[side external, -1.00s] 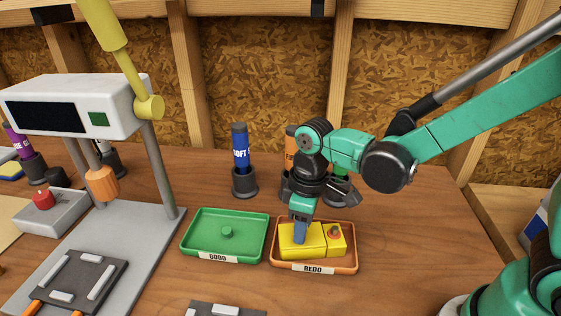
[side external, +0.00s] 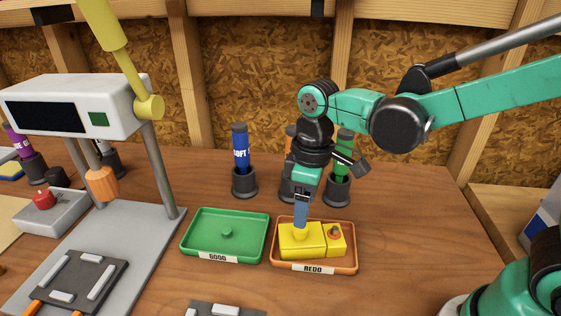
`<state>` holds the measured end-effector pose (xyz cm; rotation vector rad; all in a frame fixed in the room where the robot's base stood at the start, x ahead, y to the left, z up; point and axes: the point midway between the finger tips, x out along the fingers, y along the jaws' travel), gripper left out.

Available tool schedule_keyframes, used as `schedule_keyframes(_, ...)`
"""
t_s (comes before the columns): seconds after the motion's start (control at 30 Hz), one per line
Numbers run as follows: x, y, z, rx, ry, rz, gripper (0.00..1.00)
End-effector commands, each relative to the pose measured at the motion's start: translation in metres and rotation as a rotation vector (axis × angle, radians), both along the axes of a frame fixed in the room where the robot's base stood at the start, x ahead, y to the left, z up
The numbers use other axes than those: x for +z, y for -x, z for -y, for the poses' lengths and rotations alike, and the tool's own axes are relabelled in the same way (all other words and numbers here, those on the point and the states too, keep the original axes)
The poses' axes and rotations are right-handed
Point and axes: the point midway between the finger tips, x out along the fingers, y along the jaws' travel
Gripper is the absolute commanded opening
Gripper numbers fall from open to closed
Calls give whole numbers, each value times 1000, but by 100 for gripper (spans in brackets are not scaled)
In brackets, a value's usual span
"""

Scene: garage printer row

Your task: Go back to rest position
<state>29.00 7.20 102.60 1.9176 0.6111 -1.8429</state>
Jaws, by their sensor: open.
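My gripper (side external: 300,228) is above the orange tray labelled REDO (side external: 314,268), fingers pointing down. Its blue fingertips are just over a yellow block (side external: 300,242) that lies in this tray. The jaws are open, though the gap between the fingers is hard to see from this side. The yellow block has a raised yellow knob at the fingertips. A second yellow part (side external: 336,243) with an orange-brown knob on top sits beside it in the same tray.
A green tray labelled GOOD (side external: 210,257) holds only a green knob. Blue (side external: 240,148) and green (side external: 344,150) markers stand in dark holders behind; an orange one is partly hidden. A white-headed press (side external: 75,105) stands left. A dark fixture plate (side external: 78,275) lies on its base.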

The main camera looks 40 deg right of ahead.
Motion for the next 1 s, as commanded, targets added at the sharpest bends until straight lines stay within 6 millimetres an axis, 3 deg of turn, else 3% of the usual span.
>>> schedule_keyframes(0.47, 7, 1, 2, -15, -2, 13, 63)
schedule_keyframes(0.8, 33, 21, 46, -359, -86, 327, 63)
schedule_keyframes(1.0, 38, 30, 67, -538, -144, 503, 63)
